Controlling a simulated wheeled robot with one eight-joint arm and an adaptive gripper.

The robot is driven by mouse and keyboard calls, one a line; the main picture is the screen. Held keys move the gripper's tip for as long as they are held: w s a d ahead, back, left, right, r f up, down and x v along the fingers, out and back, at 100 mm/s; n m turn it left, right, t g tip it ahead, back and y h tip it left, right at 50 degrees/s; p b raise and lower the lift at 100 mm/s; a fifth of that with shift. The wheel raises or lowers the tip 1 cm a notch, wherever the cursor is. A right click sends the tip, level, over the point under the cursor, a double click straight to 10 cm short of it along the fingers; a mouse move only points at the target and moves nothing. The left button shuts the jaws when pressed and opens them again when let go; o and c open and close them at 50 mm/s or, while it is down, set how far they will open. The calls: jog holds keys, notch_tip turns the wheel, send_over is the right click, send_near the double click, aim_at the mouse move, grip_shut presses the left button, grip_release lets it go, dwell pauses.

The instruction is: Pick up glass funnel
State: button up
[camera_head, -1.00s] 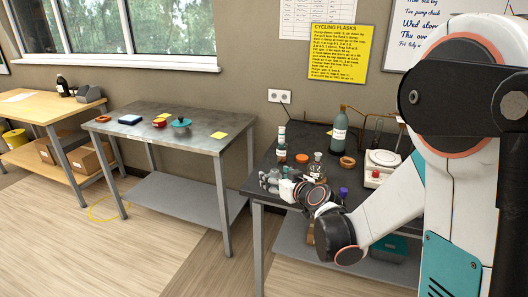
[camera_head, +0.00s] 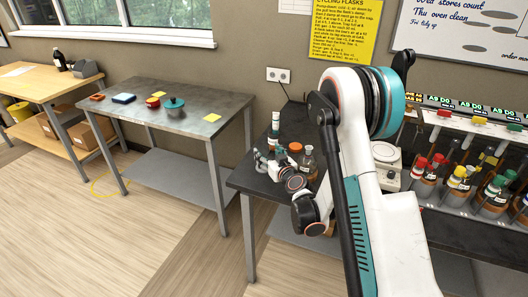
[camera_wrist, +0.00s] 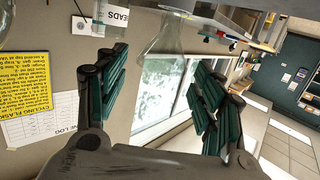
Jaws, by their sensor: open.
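A clear, cone-shaped glass piece that looks like the glass funnel (camera_wrist: 162,42) shows at the top of the wrist view, its wide end toward the gripper. My gripper (camera_wrist: 157,92) is open, with a dark green-padded finger on each side and nothing between them. The glass lies ahead of the gap, apart from the fingers as far as I can tell. In the head view my gripper (camera_head: 259,163) is low over the left end of the dark bench (camera_head: 240,180). I cannot make out the funnel in that view.
A labelled bottle (camera_wrist: 110,18) stands close to the glass in the wrist view. An orange-capped jar (camera_head: 295,148) and a brown bottle (camera_head: 308,162) are beside my gripper. A rack of colour-capped bottles (camera_head: 470,175) is at right.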

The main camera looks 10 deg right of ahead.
aim_at(262, 147)
jog(key=shift+b+x, duration=0.35)
jog(key=shift+x, duration=0.9)
jog(key=shift+b+x, duration=0.7)
jog(key=shift+x, duration=2.3)
jog(key=shift+a+f, duration=0.1)
jog(key=shift+f, duration=0.05)
jog(key=shift+s, duration=0.1)
jog(key=c, duration=1)
jog(key=shift+c, duration=0.7)
